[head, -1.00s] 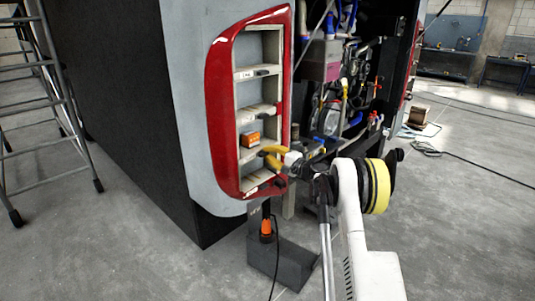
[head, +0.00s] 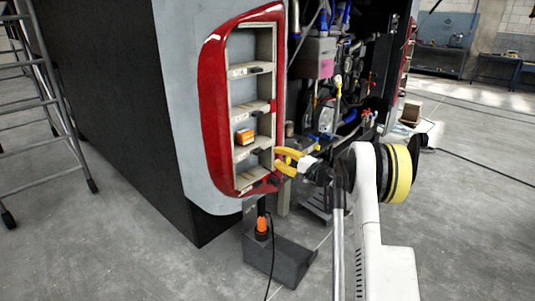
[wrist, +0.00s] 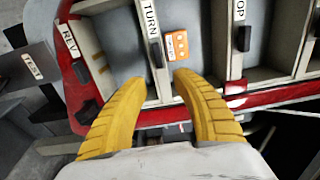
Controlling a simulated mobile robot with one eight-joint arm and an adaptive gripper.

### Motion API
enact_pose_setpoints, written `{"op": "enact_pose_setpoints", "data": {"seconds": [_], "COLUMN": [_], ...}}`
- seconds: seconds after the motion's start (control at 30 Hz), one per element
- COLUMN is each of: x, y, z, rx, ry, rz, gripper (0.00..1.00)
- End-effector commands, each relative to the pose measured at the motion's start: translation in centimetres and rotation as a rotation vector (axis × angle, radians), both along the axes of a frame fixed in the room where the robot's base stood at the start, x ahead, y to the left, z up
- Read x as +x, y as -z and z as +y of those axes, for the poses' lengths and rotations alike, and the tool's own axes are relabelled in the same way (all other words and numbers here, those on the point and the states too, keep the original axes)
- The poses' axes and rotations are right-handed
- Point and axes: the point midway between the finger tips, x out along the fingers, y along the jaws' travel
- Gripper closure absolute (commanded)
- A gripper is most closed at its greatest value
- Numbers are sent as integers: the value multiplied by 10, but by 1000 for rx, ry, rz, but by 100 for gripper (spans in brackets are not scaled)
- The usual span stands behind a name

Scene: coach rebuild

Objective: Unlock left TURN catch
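The TURN catch (wrist: 157,54) is a small black block on the grey divider labelled TURN (wrist: 150,19), upper middle of the wrist view. My gripper (wrist: 157,81) is open and empty, its two yellow fingers spread below the catch in that view, one to each side. A visible gap separates the fingertips from the catch. In the head view my gripper (head: 278,160) is at the right edge of the red lamp frame (head: 217,110), level with its lower compartments. The catch is too small to make out clearly there, and whether it is locked I cannot tell.
An orange box (wrist: 177,46) sits beside the TURN divider. The REV catch (wrist: 82,72) is to the left and another black catch (wrist: 243,38) to the right. A dark stand (head: 279,260) with a cable is below the frame. A ladder (head: 45,90) stands far left.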

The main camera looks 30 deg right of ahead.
Motion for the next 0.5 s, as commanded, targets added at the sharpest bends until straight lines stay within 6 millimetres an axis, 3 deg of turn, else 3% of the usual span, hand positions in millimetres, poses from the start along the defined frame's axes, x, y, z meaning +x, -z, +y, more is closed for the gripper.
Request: {"op": "enact_pose_setpoints", "data": {"seconds": [0.2,0.5], "x": [-27,-32], "y": [0,0], "z": [-10,-11], "rx": [0,0], "ry": [0,-1], "rz": [0,0], "gripper": [67,67]}}
